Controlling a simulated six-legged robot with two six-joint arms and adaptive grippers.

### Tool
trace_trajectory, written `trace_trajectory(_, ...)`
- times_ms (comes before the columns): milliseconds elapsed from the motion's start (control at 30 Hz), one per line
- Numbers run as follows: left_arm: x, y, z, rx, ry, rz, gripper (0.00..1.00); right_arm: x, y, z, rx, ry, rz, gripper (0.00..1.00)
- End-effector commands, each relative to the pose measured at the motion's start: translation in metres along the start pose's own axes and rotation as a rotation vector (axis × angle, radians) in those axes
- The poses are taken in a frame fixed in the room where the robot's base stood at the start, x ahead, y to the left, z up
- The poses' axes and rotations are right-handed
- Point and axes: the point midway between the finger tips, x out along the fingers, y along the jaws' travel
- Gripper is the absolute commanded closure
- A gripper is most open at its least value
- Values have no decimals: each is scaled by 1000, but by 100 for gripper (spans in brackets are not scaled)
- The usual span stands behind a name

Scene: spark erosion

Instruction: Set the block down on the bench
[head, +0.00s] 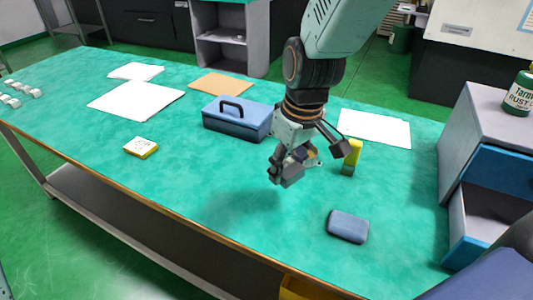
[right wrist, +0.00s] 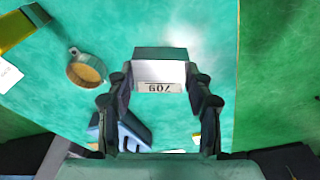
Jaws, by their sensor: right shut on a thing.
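A small grey block (right wrist: 160,76) sits between the fingertips of my right gripper (right wrist: 160,88) in the right wrist view. One face is dark, and the pale face bears a printed label, seen upside down. The right gripper (head: 305,164) hangs over the middle of the green bench (head: 225,180) in the head view, shut on the block. The fingers largely hide the block there. A soft shadow lies on the bench to the lower left, so the block seems held above the top. My left gripper is not in view.
A blue toolbox (head: 237,121) stands behind the gripper. A dark blue pad (head: 348,227) lies in front. A yellow-edged pad (head: 141,147) is at left. The front-middle bench is clear.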

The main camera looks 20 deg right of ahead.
Motion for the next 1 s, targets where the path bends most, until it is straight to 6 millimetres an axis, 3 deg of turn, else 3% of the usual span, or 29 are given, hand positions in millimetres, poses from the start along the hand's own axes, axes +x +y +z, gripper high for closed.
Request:
trace_trajectory(200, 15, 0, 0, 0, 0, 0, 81, 39, 1, 10, 1, -2, -1, 100)
trace_trajectory(533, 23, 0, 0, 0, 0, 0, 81, 65, 1, 13, 1, -1, 0, 100)
trace_trajectory(700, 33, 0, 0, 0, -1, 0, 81, 89, 1, 15, 0, -2, -1, 100)
trace_trajectory(1000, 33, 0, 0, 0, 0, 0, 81, 93, 1, 14, -1, 1, 0, 100)
